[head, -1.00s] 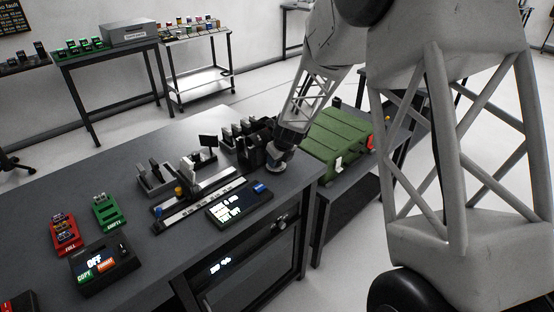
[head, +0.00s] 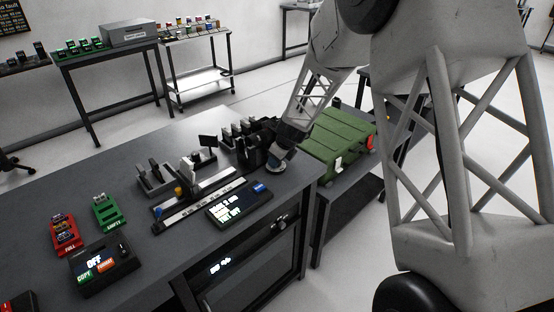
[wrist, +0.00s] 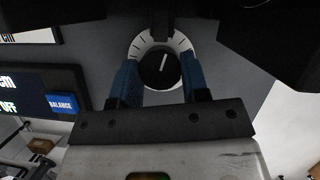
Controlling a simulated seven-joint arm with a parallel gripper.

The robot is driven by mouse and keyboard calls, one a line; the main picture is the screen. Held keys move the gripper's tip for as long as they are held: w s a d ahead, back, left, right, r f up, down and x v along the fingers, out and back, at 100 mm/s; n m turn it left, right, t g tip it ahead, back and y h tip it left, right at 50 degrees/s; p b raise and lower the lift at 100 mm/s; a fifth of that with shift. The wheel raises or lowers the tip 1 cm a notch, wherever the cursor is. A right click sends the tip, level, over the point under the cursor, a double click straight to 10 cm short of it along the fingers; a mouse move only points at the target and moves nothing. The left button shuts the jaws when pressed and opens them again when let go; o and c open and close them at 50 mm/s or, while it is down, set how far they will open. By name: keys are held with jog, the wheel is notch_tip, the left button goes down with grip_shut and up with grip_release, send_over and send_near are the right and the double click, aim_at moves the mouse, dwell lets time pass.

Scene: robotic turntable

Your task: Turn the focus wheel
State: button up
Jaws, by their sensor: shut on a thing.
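The focus wheel (wrist: 159,70) is a round black knob with a white pointer line, set on a white dial with black tick marks. In the wrist view the pointer stands nearly upright, tilted slightly right. My gripper (wrist: 159,62) has its two blue fingers on either side of the knob and is shut on it. In the head view my gripper (head: 280,158) is low over the right end of the dark bench; the white dial (head: 276,170) shows partly beneath it, and the knob is hidden there.
A dark display (head: 238,204) with a blue button lies left of the dial. A rail with carriages (head: 200,198) and black holders (head: 238,138) stand close by on the bench. A green case (head: 338,140) sits on a lower table to the right.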

jog(key=o, duration=0.9)
jog(key=shift+v, duration=3.85)
jog(key=shift+o, duration=0.2)
